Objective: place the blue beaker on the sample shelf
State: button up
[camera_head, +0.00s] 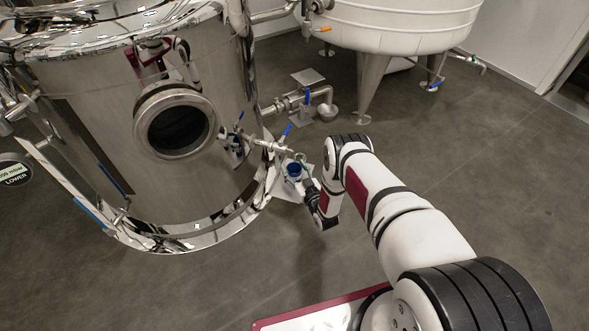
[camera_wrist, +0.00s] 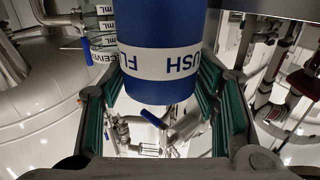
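The blue beaker (camera_wrist: 160,88) fills the middle of the wrist view, with a white band reading "FLUSH" upside down. My gripper (camera_wrist: 163,85) has a green-padded finger on each side of it, and the pads appear to touch its sides. In the head view the blue beaker (camera_head: 293,170) is at my gripper (camera_head: 302,172), beside the steel tank's outlet valve and above the floor. The arm partly hides the gripper there. I cannot make out the sample shelf for certain in either view.
The large steel tank (camera_head: 120,110) with a round port stands at left. A blue-handled valve (camera_head: 285,132) projects close to my gripper. A pale plate (camera_head: 287,190) shows below it. A white tank (camera_head: 400,25) stands behind. The floor (camera_head: 480,170) at right is clear.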

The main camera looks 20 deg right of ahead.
dwell(0.3)
jog(key=shift+s+r, duration=0.1)
jog(key=shift+r, duration=0.05)
jog(key=s+d+p, duration=0.2)
jog(key=s+p, duration=0.3)
jog(key=s, duration=0.6)
jog(key=shift+s+d, duration=0.2)
jog(key=shift+s, duration=0.1)
jog(key=shift+s, duration=0.1)
